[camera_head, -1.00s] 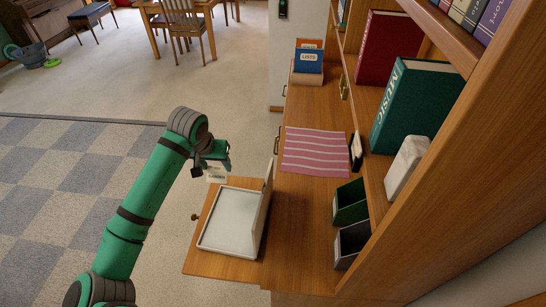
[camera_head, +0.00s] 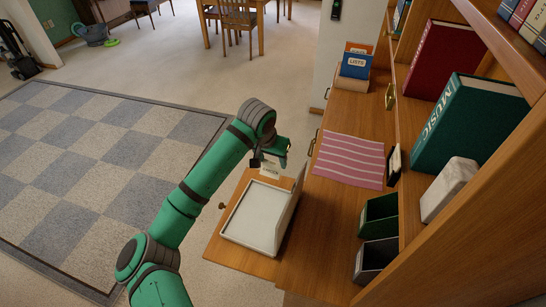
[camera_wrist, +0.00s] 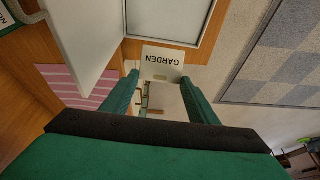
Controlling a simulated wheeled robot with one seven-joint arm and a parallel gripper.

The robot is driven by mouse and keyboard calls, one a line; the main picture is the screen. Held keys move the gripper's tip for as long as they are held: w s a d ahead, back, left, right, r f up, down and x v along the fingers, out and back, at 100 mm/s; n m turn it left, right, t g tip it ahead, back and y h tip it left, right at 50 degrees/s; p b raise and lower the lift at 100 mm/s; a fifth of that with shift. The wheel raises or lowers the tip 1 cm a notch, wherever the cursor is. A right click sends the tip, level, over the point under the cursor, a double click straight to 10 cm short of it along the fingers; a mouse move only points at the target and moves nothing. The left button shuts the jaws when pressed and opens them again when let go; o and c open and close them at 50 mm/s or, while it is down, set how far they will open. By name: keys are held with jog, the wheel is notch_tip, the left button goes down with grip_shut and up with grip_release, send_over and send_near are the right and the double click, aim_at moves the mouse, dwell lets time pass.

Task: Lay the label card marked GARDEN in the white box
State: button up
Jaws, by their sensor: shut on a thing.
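The label card (camera_wrist: 163,62) is white and reads GARDEN, upside down in the wrist view. My gripper (camera_wrist: 160,82) is shut on it, with the card between the two green fingertips. In the head view my gripper (camera_head: 270,160) is at the far edge of the white box, and the card (camera_head: 269,170) hangs below it. The white box (camera_head: 232,228) is shallow, with its lid standing open on the right side. It sits on a wooden pull-out board (camera_head: 222,248). The inside I can see looks empty.
A pink striped cloth (camera_head: 349,160) lies right of the box. Green (camera_head: 379,217) and dark grey (camera_head: 375,260) bins, books such as MUSIC (camera_head: 470,125) and a pale block (camera_head: 450,188) stand farther right. Open floor lies left of the board.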

jog(key=shift+s+a+f, duration=0.3)
jog(key=shift+s+f, duration=0.4)
jog(key=shift+f, duration=1.25)
jog(key=shift+s+a+f, duration=0.25)
jog(key=shift+s+f, duration=0.4)
jog(key=shift+f, duration=1.3)
jog(key=shift+s+a+f, duration=0.3)
jog(key=shift+s+f, duration=0.4)
jog(key=shift+f, duration=1.25)
jog(key=o, duration=1.4)
jog(key=shift+c, duration=0.2)
jog(key=v, duration=1)
jog(key=shift+s+r, duration=0.2)
jog(key=shift+r, duration=0.1)
